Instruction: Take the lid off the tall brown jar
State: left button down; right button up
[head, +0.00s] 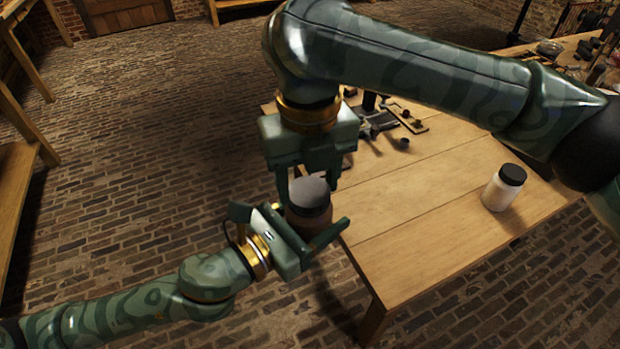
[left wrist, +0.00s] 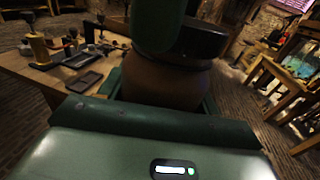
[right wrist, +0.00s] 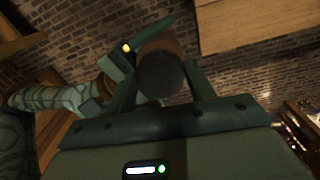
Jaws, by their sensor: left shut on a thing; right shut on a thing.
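The tall brown jar (head: 312,222) is held upright off the table's near left corner, with its dark lid (head: 309,192) on top. My left gripper (head: 290,226) is shut around the jar's body from the side. My right gripper (head: 308,184) points down from above and is shut on the lid. In the left wrist view the brown body (left wrist: 165,82) shows under the dark lid (left wrist: 200,42), partly hidden by a green finger. In the right wrist view the lid (right wrist: 161,75) lies between the fingers, with the jar (right wrist: 166,47) behind it. I see no clear gap between lid and jar.
A white jar with a black lid (head: 503,188) stands on the right of the wooden table (head: 400,225). Small tools and a tray (head: 410,120) lie at the table's back. The table's front middle is clear. Brick floor lies left of it.

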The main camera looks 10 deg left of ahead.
jog(key=n, duration=0.3)
jog(key=shift+w+n, duration=0.3)
jog(key=shift+w, duration=0.05)
jog(key=shift+d, duration=0.1)
jog(key=o, duration=1.1)
jog(key=shift+c, duration=0.2)
jog(key=shift+s, duration=0.1)
